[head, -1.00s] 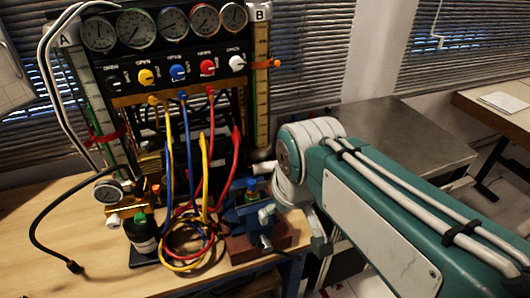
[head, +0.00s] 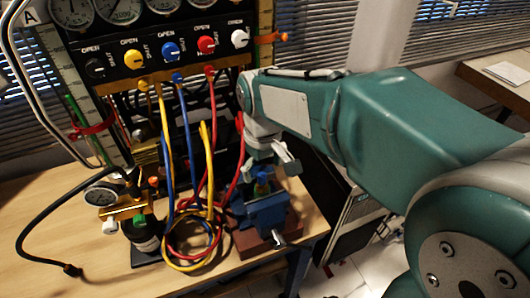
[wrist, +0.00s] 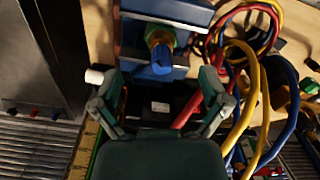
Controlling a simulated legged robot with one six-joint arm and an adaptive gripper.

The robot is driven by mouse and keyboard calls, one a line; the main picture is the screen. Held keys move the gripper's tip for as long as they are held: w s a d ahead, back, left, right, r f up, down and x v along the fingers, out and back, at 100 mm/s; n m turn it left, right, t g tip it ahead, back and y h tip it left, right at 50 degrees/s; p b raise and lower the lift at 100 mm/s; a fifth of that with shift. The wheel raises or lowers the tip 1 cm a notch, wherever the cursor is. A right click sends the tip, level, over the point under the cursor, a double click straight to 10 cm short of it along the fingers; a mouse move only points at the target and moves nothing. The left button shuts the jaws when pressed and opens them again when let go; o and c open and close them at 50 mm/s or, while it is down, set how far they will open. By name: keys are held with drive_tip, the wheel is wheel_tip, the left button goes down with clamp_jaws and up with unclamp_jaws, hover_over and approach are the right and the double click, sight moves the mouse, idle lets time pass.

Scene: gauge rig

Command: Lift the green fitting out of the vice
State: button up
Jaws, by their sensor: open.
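The blue vice (head: 266,213) stands on a red-brown block at the bench's front right; it also shows at the top of the wrist view (wrist: 131,62). The green fitting (wrist: 157,36) sits upright in the vice, with a blue top and a brassy part. In the head view the fitting (head: 262,187) is small and partly hidden. My gripper (head: 274,162) is open and empty, just above the vice. In the wrist view its fingers (wrist: 163,82) are spread apart, with the fitting ahead, beyond the gap between them and not touched.
Yellow, blue and red hoses (head: 190,235) hang and coil close to the left of the vice. The gauge panel (head: 165,50) rises behind. A small gauge (head: 101,196) and a dark cylinder (head: 141,229) stand further left. The bench's left front is largely bare.

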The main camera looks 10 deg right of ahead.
sight(259, 191)
drive_tip(key=f, duration=0.4)
drive_tip(key=shift+a+f, duration=0.1)
drive_tip(key=shift+a, duration=0.3)
drive_tip(key=shift+d+f, duration=0.35)
drive_tip(key=shift+f, duration=0.2)
drive_tip(key=shift+a, duration=0.2)
clamp_jaws()
drive_tip(key=c, duration=0.8)
unclamp_jaws()
drive_tip(key=shift+s+d+f, duration=0.1)
drive_tip(key=shift+s, duration=0.05)
clamp_jaws()
drive_tip(key=shift+w, duration=0.35)
drive_tip(key=shift+r, duration=0.25)
